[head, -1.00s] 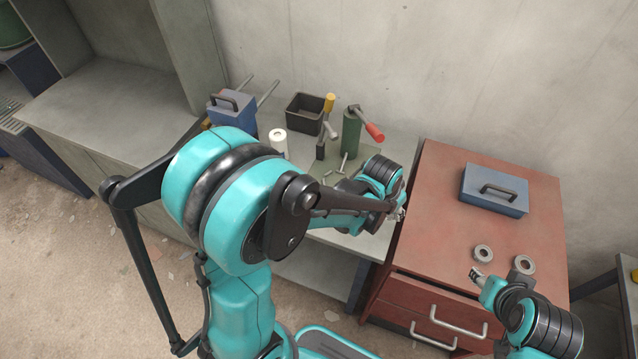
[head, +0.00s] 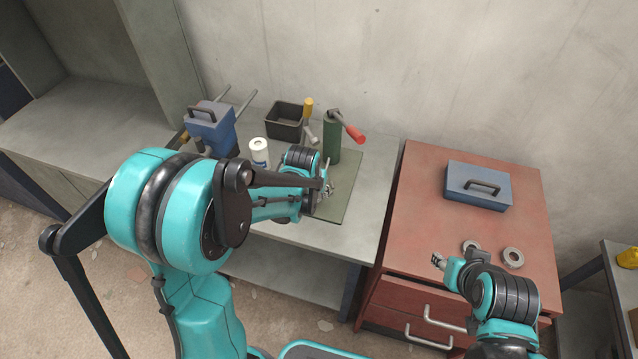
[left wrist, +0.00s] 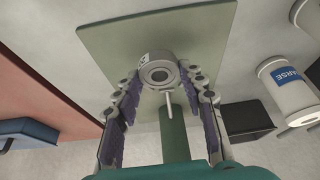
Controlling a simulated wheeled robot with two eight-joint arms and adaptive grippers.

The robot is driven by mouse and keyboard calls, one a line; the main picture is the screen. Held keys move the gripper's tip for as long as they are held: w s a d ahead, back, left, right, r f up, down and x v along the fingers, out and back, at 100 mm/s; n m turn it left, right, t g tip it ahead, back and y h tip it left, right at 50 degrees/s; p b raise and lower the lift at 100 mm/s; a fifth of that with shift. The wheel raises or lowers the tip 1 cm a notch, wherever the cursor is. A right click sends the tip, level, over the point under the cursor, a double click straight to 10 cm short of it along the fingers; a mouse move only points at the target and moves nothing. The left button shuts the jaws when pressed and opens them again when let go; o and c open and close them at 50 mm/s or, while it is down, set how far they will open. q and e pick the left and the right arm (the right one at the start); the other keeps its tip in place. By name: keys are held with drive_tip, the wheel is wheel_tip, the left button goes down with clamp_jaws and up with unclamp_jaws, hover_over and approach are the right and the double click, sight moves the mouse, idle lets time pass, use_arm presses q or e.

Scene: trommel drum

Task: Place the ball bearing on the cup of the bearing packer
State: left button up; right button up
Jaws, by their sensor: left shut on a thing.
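My left gripper (left wrist: 158,85) is shut on a grey ring-shaped ball bearing (left wrist: 158,58), held at the fingertips with its round hole facing the camera. In the head view this gripper (head: 326,192) is over the green mat (head: 346,180), and the bearing is too small to make out there. A thin pale upright rod (left wrist: 168,104) stands close to the bearing. A green cylinder (head: 332,142) with a red-handled lever stands behind the gripper. I cannot clearly pick out the packer's cup. My right gripper (head: 438,261) is above the red cabinet, its jaws too small to judge.
Two grey rings (head: 513,257) and a blue toolbox (head: 478,186) sit on the red cabinet (head: 420,200). On the grey bench are a white canister (head: 259,152), a black bin (head: 284,122), a yellow-handled tool (head: 308,108) and a blue device (head: 211,128) with rods.

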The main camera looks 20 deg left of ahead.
use_arm(q)
drive_tip(key=w, duration=0.5)
drive_tip(key=shift+w+a+b, duration=0.1)
drive_tip(key=shift+w+b, duration=0.2)
drive_tip(key=shift+w, duration=0.05)
drive_tip(key=x, duration=0.1)
drive_tip(key=b+x, duration=0.1)
drive_tip(key=x, duration=0.1)
drive_tip(key=shift+s+f+b, duration=0.15)
drive_tip(key=shift+f+b, duration=0.15)
drive_tip(key=shift+f, duration=0.15)
drive_tip(key=shift+r, duration=0.1)
drive_tip(key=o, duration=0.8)
drive_tip(key=shift+f, duration=0.25)
drive_tip(key=shift+c, duration=0.2)
drive_tip(key=o, duration=0.4)
drive_tip(key=shift+r, duration=0.1)
